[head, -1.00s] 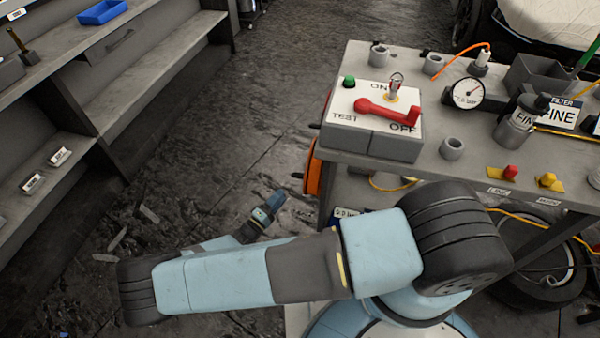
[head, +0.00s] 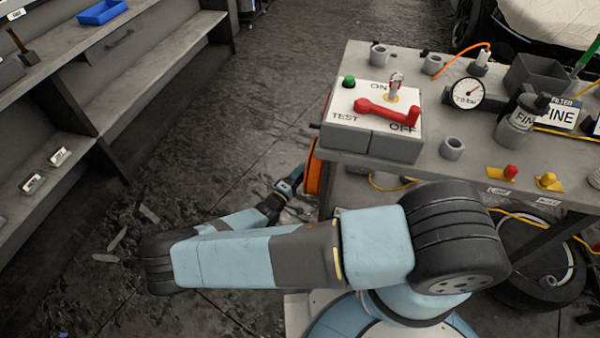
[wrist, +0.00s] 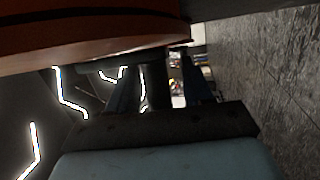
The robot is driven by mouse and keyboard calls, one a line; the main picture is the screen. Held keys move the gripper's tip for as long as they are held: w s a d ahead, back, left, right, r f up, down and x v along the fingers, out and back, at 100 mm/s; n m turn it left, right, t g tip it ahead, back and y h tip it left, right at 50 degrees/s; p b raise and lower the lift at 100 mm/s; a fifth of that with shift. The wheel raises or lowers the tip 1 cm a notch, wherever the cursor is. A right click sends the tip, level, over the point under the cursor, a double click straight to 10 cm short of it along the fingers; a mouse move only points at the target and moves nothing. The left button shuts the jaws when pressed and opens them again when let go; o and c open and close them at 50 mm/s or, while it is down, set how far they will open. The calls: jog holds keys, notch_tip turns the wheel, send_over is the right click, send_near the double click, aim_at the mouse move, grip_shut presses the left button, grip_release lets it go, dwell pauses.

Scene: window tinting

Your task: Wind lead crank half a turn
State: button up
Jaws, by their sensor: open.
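An orange reel (head: 313,172) is mounted at the left side of the bench, mostly hidden behind the bench top. Its orange surface (wrist: 80,40) fills the upper left of the wrist view, very close. I cannot clearly make out the lead crank in either view. My gripper (head: 297,178) is beside the reel, low at the bench's left side, and looks small in the head view. In the wrist view its fingers (wrist: 155,88) are apart, just below the orange surface. The gap between them is dark, and I cannot tell whether a crank handle lies there.
The bench (head: 480,160) carries a switch box (head: 375,125) with a red lever, a gauge (head: 468,94) and filter parts. Shelving (head: 150,65) stands at the left. The floor between is clear, apart from scraps at the lower left.

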jog(key=shift+w+d+r, duration=0.1)
jog(key=shift+w+d, duration=0.2)
grip_shut()
dwell(0.4)
